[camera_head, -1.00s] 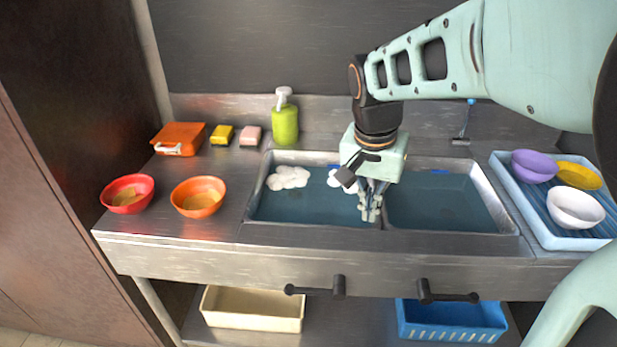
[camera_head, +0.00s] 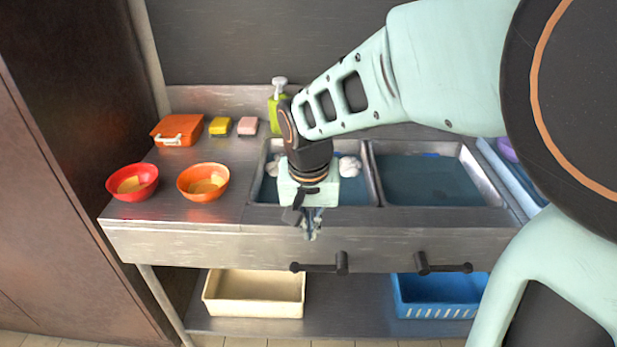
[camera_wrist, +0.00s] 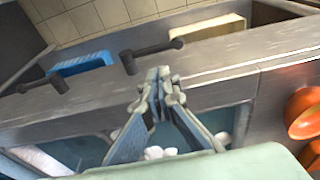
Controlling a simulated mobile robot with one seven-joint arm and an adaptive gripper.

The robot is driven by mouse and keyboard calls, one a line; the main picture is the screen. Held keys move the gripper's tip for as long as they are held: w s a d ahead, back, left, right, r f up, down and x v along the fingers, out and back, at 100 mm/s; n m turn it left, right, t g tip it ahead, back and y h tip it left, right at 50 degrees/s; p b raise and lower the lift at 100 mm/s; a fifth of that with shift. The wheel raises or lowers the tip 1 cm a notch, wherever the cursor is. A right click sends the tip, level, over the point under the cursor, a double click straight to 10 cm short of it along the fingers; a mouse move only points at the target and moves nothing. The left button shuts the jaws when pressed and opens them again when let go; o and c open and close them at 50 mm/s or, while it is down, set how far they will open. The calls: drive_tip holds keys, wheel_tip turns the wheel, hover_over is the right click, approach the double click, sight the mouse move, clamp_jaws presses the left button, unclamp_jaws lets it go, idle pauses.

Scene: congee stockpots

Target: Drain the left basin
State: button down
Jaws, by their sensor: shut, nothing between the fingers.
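The left basin (camera_head: 262,190) holds bluish water with white foam (camera_head: 349,166) on it, and my arm covers much of it. Two black lever handles stick out of the counter's front: the left handle (camera_head: 341,262) below the left basin and the right handle (camera_head: 423,262) below the right basin. My gripper (camera_head: 311,236) is shut and empty. It points down at the counter's front edge, above and a little left of the left handle, apart from it. In the wrist view my gripper (camera_wrist: 160,76) shows with the left handle (camera_wrist: 130,62) beyond it.
The right basin (camera_head: 425,182) also holds water. A red bowl (camera_head: 133,182) and an orange bowl (camera_head: 203,182) stand on the left counter. A cream bin (camera_head: 254,300) and a blue bin (camera_head: 440,300) sit on the shelf below. The space before the counter front is clear.

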sight(308, 269)
drive_tip(key=w+f, duration=0.1)
drive_tip(key=f, duration=0.3)
drive_tip(key=f+b, duration=0.1)
drive_tip(key=f, duration=0.4)
drive_tip(key=w+f, duration=0.1)
drive_tip(key=f, duration=0.3)
drive_tip(key=shift+w+d+f+b, duration=0.1)
drive_tip(key=shift+w+f+b, duration=0.25)
drive_tip(key=shift+a+f+h+b, duration=0.2)
drive_tip(key=shift+f+h+b, duration=0.4)
drive_tip(key=shift+b, duration=0.75)
drive_tip(key=b, duration=0.1)
drive_tip(key=f+h+b, duration=0.1)
drive_tip(key=b, duration=0.1)
drive_tip(key=shift+a+f+h, duration=0.25)
drive_tip(key=shift+h, duration=0.05)
drive_tip(key=f+h+b, duration=0.2)
drive_tip(key=shift+a+n+b, duration=0.15)
drive_tip(key=shift+n+b, duration=0.15)
drive_tip(key=shift+b, duration=0.1)
drive_tip(key=shift+d+f+n+h+b, duration=0.1)
drive_tip(key=shift+d+f+h+b, duration=0.2)
drive_tip(key=shift+f+h+b, duration=0.55)
drive_tip(key=shift+d+f+n+h+b, duration=0.1)
drive_tip(key=shift+d+f+h+b, duration=0.35)
drive_tip(key=shift+h, duration=0.7)
drive_tip(key=shift+d+f+n+h+b, duration=0.15)
drive_tip(key=shift+f+h+b, duration=0.35)
drive_tip(key=shift+f+h, duration=0.4)
drive_tip(key=shift+r, duration=0.1)
